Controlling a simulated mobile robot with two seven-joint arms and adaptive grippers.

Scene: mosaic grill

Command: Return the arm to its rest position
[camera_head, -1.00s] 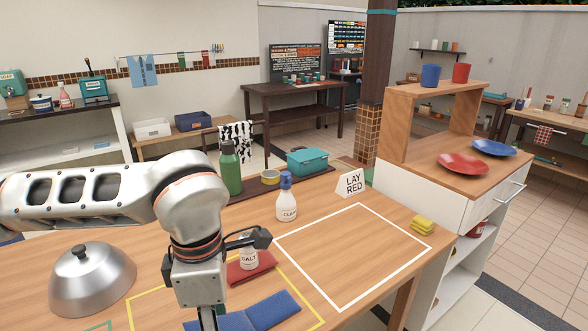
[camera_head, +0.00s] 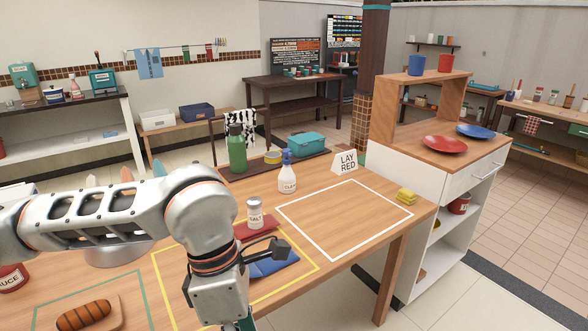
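My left arm comes in from the left across the table, and its gripper (camera_head: 262,285) hangs low over the blue cloth (camera_head: 270,264) at the front. One dark finger points right and the other is partly cut off by the bottom edge; they look spread, with nothing seen between them. The salt shaker (camera_head: 255,214) stands upright on the red cloth (camera_head: 257,231), behind and apart from the finger. A metal dome (camera_head: 112,254) is mostly hidden behind my arm. My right gripper is not in view.
The white-outlined area (camera_head: 343,222) on the wooden table is empty. A yellow sponge (camera_head: 405,195) lies at right. Sausages (camera_head: 84,316) lie at front left.

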